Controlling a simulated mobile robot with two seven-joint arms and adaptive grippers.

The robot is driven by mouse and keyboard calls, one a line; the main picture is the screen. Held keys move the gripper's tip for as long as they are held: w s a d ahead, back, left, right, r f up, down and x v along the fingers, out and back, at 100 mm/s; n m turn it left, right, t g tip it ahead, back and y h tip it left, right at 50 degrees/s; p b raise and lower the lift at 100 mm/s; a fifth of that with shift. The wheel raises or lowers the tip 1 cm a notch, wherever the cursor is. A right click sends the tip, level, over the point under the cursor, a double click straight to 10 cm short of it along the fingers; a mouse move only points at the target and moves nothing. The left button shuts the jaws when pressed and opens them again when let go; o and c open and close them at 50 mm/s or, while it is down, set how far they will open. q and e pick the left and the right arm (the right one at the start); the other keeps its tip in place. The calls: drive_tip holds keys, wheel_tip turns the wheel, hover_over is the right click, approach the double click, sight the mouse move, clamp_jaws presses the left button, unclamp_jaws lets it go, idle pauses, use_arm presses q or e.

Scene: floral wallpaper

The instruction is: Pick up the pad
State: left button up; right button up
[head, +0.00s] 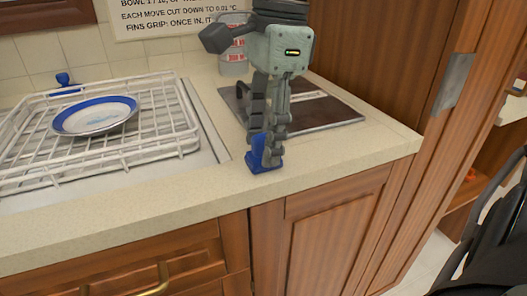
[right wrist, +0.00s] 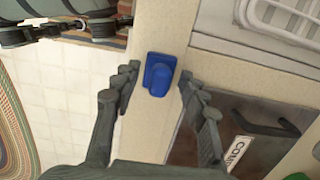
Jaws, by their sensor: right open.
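The pad appears to be the small blue object (head: 262,158) with a raised grip, lying near the front edge of the beige counter. It also shows in the right wrist view (right wrist: 160,75), resting flat. My right gripper (head: 267,132) points down over it, and its fingertips partly hide it in the head view. In the right wrist view, the fingers of the gripper (right wrist: 158,84) are spread, with the blue object between and just beyond the tips. I cannot tell whether they touch it. My left gripper is not clearly seen.
A white wire dish rack (head: 150,150) with a blue-rimmed plate (head: 95,116) stands left on the counter. A dark board (head: 335,108) lies behind right of my right gripper, with a can (head: 232,62) behind. A tall wooden cabinet bounds the right. Counter front-left is clear.

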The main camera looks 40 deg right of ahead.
sight(260, 135)
clamp_jaws()
drive_tip(key=shift+r, duration=0.15)
drive_tip(key=shift+r, duration=0.55)
wheel_tip(260, 135, up, 3)
drive_tip(key=shift+f, duration=0.15)
use_arm(q)
drive_tip(key=shift+w+r+b, duration=0.1)
drive_tip(key=shift+r+b, duration=0.2)
drive_tip(key=shift+r, duration=0.45)
use_arm(e)
drive_tip(key=a+r, duration=0.7)
drive_tip(key=a, duration=0.4)
drive_tip(key=shift+w+a, duration=0.25)
drive_tip(key=shift+a, duration=0.1)
